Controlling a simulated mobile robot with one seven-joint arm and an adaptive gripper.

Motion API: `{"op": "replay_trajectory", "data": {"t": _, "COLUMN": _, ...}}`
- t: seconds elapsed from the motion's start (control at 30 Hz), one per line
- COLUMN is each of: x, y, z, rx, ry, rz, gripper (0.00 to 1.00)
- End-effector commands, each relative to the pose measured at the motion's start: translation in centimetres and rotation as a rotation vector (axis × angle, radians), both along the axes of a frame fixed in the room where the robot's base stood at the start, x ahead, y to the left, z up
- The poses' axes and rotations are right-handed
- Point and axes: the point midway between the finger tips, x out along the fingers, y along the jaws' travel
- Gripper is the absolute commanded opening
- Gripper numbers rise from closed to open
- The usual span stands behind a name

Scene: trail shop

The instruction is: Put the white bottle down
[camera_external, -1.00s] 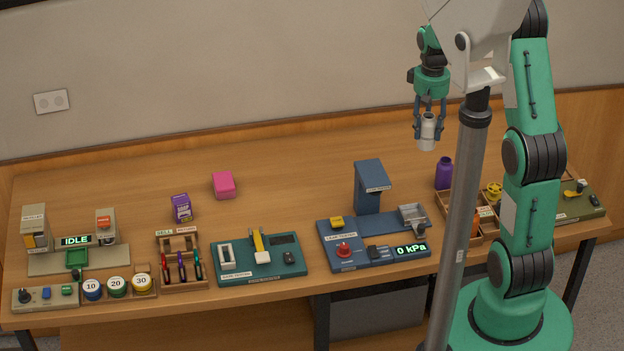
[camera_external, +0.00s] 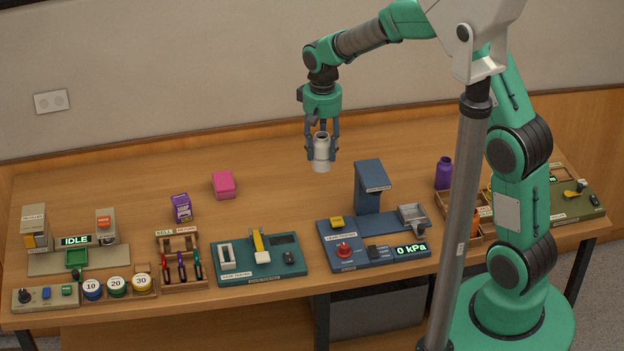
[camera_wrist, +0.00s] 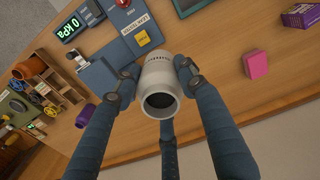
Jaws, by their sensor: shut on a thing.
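The white bottle (camera_external: 321,155) is held upright in my gripper (camera_external: 322,143), over the back middle of the wooden table (camera_external: 270,170). The gripper is shut around the bottle's upper part. I cannot tell for sure whether the bottle's base touches the table or hangs above it. In the wrist view the white bottle (camera_wrist: 160,85) sits between the fingers of my gripper (camera_wrist: 155,80), its open dark mouth facing the camera.
A blue leak tester (camera_external: 375,245) with a tall block (camera_external: 369,187) stands in front and to the right. A pink block (camera_external: 223,185) and a purple box (camera_external: 181,208) stand to the left. A purple bottle (camera_external: 444,173) stands at the right. The table's back middle is clear.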

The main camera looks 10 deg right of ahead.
Motion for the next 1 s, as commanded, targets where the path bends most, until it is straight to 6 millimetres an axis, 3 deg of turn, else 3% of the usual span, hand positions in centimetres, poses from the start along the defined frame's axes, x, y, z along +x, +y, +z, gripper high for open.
{"op": "replay_trajectory", "data": {"t": 0.03, "x": -0.6, "y": 1.7, "z": 0.1, "rx": 0.000, "ry": -0.001, "rz": 0.007, "gripper": 0.09}}
{"op": "replay_trajectory", "data": {"t": 0.2, "x": -2.4, "y": 5.7, "z": 0.0, "rx": 0.000, "ry": 0.000, "rz": 0.008, "gripper": 0.09}}
{"op": "replay_trajectory", "data": {"t": 0.47, "x": -4.6, "y": 10.2, "z": 0.0, "rx": 0.001, "ry": -0.001, "rz": 0.010, "gripper": 0.09}}
{"op": "replay_trajectory", "data": {"t": 0.8, "x": -4.5, "y": 9.6, "z": -9.7, "rx": -0.003, "ry": 0.004, "rz": 0.006, "gripper": 0.09}}
{"op": "replay_trajectory", "data": {"t": 1.0, "x": -4.5, "y": 9.6, "z": -14.4, "rx": -0.002, "ry": 0.003, "rz": 0.006, "gripper": 0.09}}
